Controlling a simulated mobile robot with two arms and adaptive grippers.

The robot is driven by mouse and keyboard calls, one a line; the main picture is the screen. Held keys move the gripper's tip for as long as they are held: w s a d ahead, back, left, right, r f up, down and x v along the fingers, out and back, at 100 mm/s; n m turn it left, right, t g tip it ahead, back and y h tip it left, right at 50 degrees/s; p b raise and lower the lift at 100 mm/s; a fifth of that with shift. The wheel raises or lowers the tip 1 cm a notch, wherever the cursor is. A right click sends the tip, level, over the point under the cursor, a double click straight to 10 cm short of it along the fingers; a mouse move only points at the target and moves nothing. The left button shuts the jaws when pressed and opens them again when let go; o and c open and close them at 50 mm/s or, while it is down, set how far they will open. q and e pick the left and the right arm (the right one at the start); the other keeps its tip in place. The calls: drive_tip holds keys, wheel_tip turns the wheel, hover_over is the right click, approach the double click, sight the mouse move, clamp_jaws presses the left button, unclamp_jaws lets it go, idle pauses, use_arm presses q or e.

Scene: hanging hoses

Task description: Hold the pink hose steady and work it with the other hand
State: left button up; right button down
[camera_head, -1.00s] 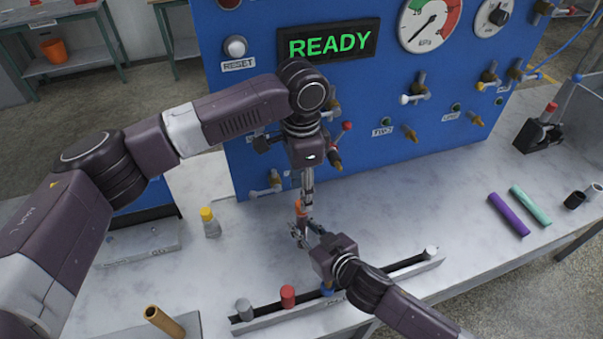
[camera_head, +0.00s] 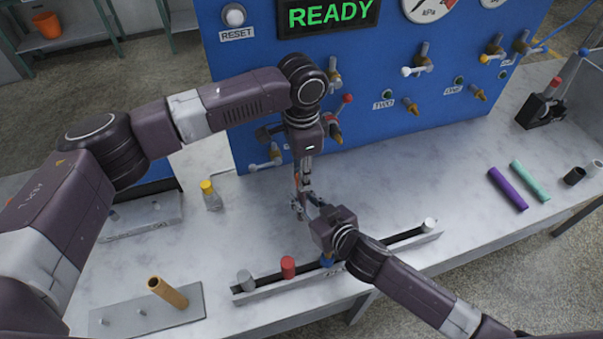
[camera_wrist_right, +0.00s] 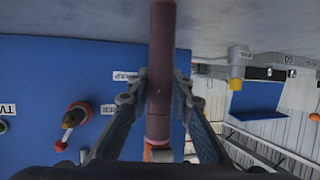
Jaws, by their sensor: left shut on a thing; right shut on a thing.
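The pink hose (camera_wrist_right: 161,60) looks dull pink in the right wrist view and runs vertically between my right fingers, with an orange part (camera_wrist_right: 158,154) at its lower end there. My right gripper (camera_wrist_right: 158,92) is shut on the hose, one finger on each side. In the head view my right gripper (camera_head: 304,209) reaches in from the lower right, above the bench. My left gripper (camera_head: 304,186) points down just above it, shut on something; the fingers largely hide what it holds. The hose is mostly hidden in the head view.
A blue panel (camera_head: 370,105) with valves and a READY display (camera_head: 330,14) stands behind. A rail (camera_head: 380,254) with coloured plugs lies in front of the grippers. A yellow-capped bottle (camera_head: 211,196) stands left. Purple (camera_head: 507,188) and teal (camera_head: 530,180) tubes lie on clear bench at right.

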use_arm(q)
clamp_jaws()
drive_tip(key=shift+r, duration=0.1)
drive_tip(key=shift+r, duration=0.6)
idle(0.3)
drive_tip(key=shift+r, duration=2.25)
drive_tip(key=shift+r, duration=1.5)
use_arm(e)
drive_tip(key=c, duration=1.7)
unclamp_jaws()
drive_tip(key=shift+o, duration=0.2)
